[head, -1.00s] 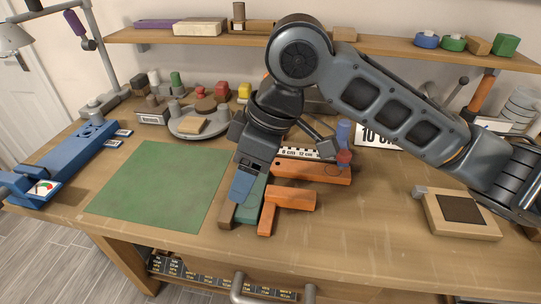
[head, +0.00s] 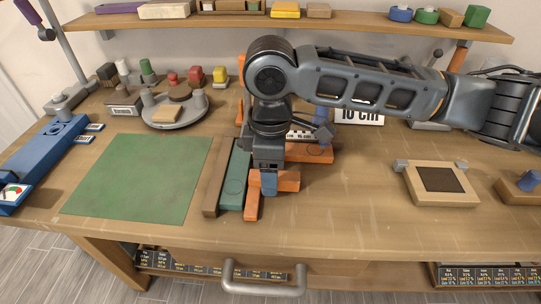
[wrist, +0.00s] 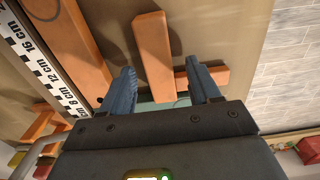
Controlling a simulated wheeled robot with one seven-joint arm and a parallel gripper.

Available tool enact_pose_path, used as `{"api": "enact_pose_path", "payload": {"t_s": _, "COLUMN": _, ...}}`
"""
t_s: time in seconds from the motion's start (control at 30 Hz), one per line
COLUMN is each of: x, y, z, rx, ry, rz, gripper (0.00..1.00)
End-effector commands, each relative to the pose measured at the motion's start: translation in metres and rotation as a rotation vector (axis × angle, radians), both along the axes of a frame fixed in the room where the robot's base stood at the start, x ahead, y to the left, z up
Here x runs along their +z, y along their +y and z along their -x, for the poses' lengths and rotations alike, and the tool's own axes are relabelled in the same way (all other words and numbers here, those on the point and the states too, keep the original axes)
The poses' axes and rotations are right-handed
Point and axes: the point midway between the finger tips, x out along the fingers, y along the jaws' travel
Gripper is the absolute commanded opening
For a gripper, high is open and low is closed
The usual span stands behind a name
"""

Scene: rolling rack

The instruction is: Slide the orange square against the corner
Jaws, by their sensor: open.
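The orange square (head: 253,204) is an L of two flat bars lying near the front of the bench. One leg runs toward the front edge and the other points right, partly hidden by my gripper. My gripper (head: 268,184), with blue fingers, is open, pointing down over the square. In the wrist view, my fingers (wrist: 162,84) sit either side of the square's long leg (wrist: 153,50); the right finger overlaps its short leg (wrist: 212,77). I cannot tell whether they touch it. A teal bar (head: 234,178) lies just left of the square, beside a brown bar (head: 213,188).
A green mat (head: 135,180) lies left of the bars. Another orange piece (head: 312,153) and a scale strip (wrist: 45,65) lie behind the gripper. A wooden block with a dark pad (head: 440,196) stands right. Bench between is clear. A round stand (head: 175,118) is behind.

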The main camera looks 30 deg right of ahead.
Motion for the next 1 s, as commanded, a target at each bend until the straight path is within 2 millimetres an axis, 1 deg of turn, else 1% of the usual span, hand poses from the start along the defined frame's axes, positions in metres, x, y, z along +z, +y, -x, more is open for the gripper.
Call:
{"api": "enact_pose_path", "payload": {"t_s": 0.1, "x": -0.0051, "y": 0.0001, "z": 0.0002, "rx": 0.001, "ry": 0.000, "rz": 0.000, "gripper": 0.62}}
{"api": "enact_pose_path", "payload": {"t_s": 0.37, "x": -0.0060, "y": 0.0003, "z": 0.0001, "rx": 0.001, "ry": -0.001, "rz": -0.001, "gripper": 0.62}}
{"api": "enact_pose_path", "payload": {"t_s": 1.0, "x": -0.0057, "y": 0.0003, "z": 0.0001, "rx": 0.001, "ry": -0.001, "rz": -0.001, "gripper": 0.00}}
